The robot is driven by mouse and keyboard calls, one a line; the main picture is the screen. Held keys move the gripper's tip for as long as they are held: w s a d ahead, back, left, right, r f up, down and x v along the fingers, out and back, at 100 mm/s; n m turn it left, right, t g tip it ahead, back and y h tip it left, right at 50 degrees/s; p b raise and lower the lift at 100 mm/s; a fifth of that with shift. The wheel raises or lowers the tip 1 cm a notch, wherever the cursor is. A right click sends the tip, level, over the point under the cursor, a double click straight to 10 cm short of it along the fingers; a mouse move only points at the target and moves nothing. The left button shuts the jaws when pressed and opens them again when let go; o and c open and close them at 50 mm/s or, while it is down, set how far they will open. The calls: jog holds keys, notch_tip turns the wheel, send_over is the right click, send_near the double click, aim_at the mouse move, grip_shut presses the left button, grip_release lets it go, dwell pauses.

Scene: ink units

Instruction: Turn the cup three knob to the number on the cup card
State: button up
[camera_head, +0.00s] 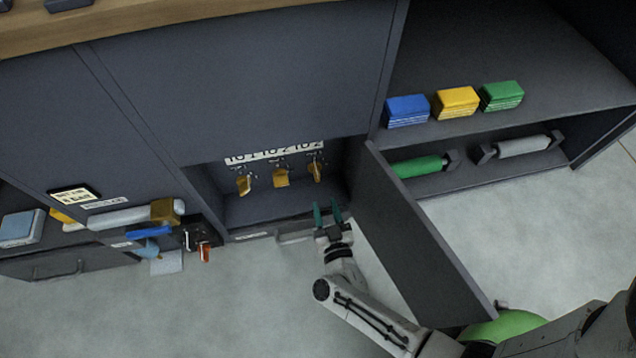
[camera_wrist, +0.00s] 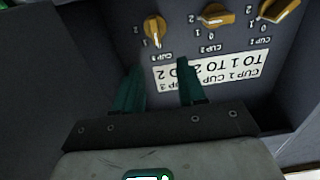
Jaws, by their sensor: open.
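The cup three knob (camera_head: 316,170) is the rightmost of three yellow knobs in the open dark recess. In the wrist view, which is upside down, the cup three knob (camera_wrist: 153,31) is at upper left, with small numbers round it; which one it points at is unclear. The white cup card (camera_wrist: 212,68) carries cup and number text; its cup three end seems to read 2. The card also shows in the head view (camera_head: 275,153). My gripper (camera_head: 327,210) is open and empty in front of the recess, its green fingers (camera_wrist: 168,78) apart from the knob.
The cup two knob (camera_wrist: 213,15) and cup one knob (camera_wrist: 279,9) stand beside it. An open dark door (camera_head: 425,240) stands right of my arm. A shelf holds blue, yellow (camera_head: 457,102) and green blocks. A counter with a white cylinder (camera_head: 130,215) is at left.

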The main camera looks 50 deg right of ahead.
aim_at(318, 176)
jog(key=b+x, duration=0.3)
jog(key=x, duration=0.7)
jog(key=shift+w+d, duration=0.1)
jog(key=shift+d, duration=0.25)
grip_shut()
